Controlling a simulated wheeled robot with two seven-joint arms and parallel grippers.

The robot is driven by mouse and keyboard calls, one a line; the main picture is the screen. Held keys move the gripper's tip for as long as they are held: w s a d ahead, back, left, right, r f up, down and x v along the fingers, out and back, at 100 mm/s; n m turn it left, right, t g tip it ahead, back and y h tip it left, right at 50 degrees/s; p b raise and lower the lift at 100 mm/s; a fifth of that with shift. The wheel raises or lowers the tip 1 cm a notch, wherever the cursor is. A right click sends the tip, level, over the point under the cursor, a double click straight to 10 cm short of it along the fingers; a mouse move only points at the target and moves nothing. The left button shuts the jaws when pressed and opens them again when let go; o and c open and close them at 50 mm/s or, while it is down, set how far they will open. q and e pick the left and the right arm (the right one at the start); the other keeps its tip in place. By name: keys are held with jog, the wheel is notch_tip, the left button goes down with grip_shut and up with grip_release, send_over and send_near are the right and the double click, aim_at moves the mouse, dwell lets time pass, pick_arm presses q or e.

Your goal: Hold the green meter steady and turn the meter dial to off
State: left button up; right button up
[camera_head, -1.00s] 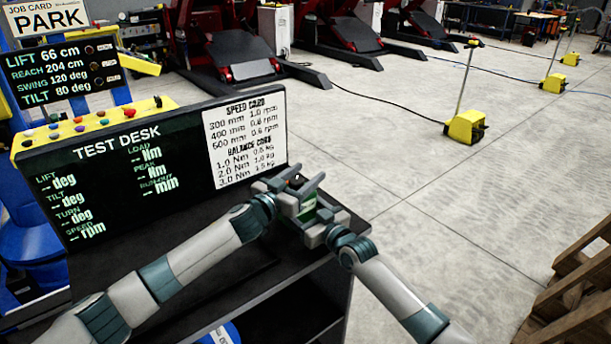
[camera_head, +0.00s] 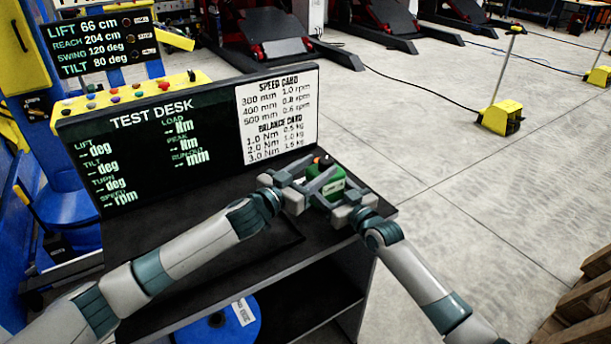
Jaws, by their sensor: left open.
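The green meter (camera_head: 332,187) stands on the dark bench top, at the right end below the test desk board. A small orange and black part (camera_head: 324,162) shows at its top; I cannot make out the dial or its setting. My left gripper (camera_head: 298,172) is open at the meter's left side, very close to it. My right gripper (camera_head: 326,186) reaches in from the right, with a grey finger across the meter's front. The overlapping fingers hide part of the meter, and I cannot tell whether the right jaws grip it.
The black test desk board (camera_head: 160,150) stands behind the bench, with a white speed and balance card (camera_head: 278,115) at its right. The bench top (camera_head: 235,187) is clear to the left. A blue reel (camera_head: 215,325) sits below. Open floor lies to the right.

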pick_arm(q)
jog(key=shift+v, duration=2.1)
jog(key=shift+w, duration=0.1)
jog(key=w+a+f+n+g+y, duration=0.1)
jog(key=w+a+n, duration=0.25)
jog(key=n, duration=0.35)
jog(key=w+a+n+g+y, duration=0.1)
jog(key=w+a+n+y, duration=0.15)
jog(key=w+n, duration=0.35)
jog(key=s+d+n+g+h, duration=0.1)
jog(key=s+n+g+h, duration=0.1)
jog(key=n+h, duration=0.3)
jog(key=s+d+r+n+g+h, duration=0.1)
jog(key=n+g+h, duration=0.4)
jog(key=n, duration=0.5)
jog(key=shift+s+d+n, duration=0.4)
jog(key=shift+s+d, duration=0.1)
jog(key=shift+s, duration=0.75)
jog(key=shift+d, duration=0.1)
